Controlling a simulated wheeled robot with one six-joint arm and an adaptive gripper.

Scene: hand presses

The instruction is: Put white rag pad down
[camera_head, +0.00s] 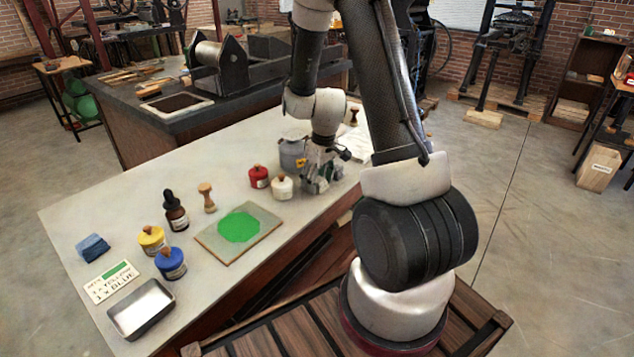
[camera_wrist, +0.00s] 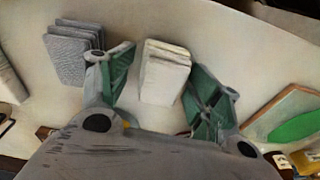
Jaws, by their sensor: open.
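The white rag pad (camera_wrist: 165,74) is a small folded stack on the pale tabletop in the wrist view. It lies between the two green-lined fingers of my gripper (camera_wrist: 158,78), with a visible gap on each side. The fingers are spread open and hold nothing. In the camera_head view my gripper (camera_head: 322,172) is low over the right part of the worktable (camera_head: 130,200). I cannot make out the pad there, as the gripper and arm cover that spot.
A grey folded pad (camera_wrist: 72,52) lies left of the fingers. A grey jar (camera_head: 292,153), a white-labelled pot (camera_head: 282,187) and a red pot (camera_head: 259,177) stand close to the gripper. A slab with green ink (camera_head: 238,228) lies further left.

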